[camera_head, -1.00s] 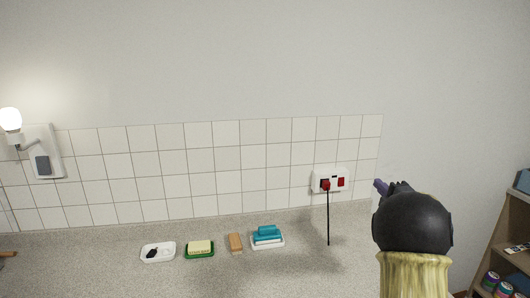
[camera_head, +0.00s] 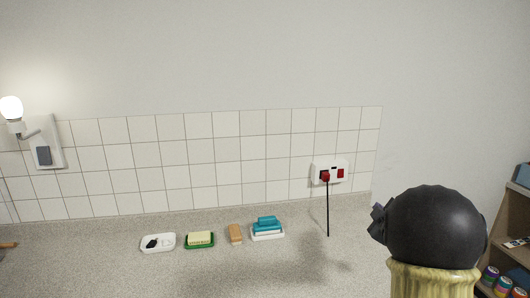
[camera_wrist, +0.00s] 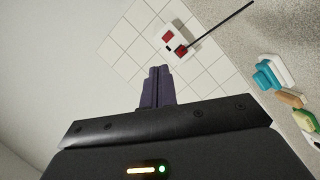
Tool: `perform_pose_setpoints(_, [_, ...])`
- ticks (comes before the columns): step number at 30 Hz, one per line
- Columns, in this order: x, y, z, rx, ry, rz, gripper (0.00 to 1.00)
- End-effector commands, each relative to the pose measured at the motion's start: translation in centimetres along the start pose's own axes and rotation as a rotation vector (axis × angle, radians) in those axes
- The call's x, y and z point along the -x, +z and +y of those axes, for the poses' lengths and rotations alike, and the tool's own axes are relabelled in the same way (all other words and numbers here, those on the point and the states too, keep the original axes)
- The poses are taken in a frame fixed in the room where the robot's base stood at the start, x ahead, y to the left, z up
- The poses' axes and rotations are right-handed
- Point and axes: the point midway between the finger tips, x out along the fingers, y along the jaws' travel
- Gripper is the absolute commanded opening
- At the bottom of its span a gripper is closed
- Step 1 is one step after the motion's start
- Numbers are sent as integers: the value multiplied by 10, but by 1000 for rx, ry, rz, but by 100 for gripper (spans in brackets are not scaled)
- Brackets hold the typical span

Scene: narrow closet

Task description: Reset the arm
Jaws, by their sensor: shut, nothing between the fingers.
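My gripper (camera_wrist: 157,88) shows in the wrist view with its two dark purple fingers together and nothing between them. It is in the air in front of the tiled wall, and the wall socket (camera_wrist: 181,42) lies beyond its fingertips. In the head view my arm's black, rounded wrist part is at the lower right, to the right of the wall socket (camera_head: 330,173). The fingers are mostly hidden behind it there. A black cord hangs from a red plug in the socket down to the counter.
On the grey counter (camera_head: 100,270) stand a white dish (camera_head: 158,243), a green dish with a yellow block (camera_head: 199,240), a tan block (camera_head: 235,233) and a white dish with teal pieces (camera_head: 267,229). A wall lamp (camera_head: 12,110) is at left. A shelf (camera_head: 512,240) with cans is at right.

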Motion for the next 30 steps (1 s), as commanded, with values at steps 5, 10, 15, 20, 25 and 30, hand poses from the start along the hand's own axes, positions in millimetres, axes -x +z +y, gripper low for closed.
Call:
perform_pose_setpoints(5, [40, 14, -79, -286, -159, -209, 0])
perform_pose_setpoints(10, [99, 20, -161, -527, -333, -438, 0])
perform_pose_setpoints(15, [162, 20, -224, -681, -474, -642, 0])
perform_pose_setpoints(20, [205, 20, -260, -753, -555, -777, 0])
perform_pose_setpoints(25, [243, 20, -286, -801, -617, -890, 0])
perform_pose_setpoints(30, [278, 21, -308, -831, -667, -991, 0])
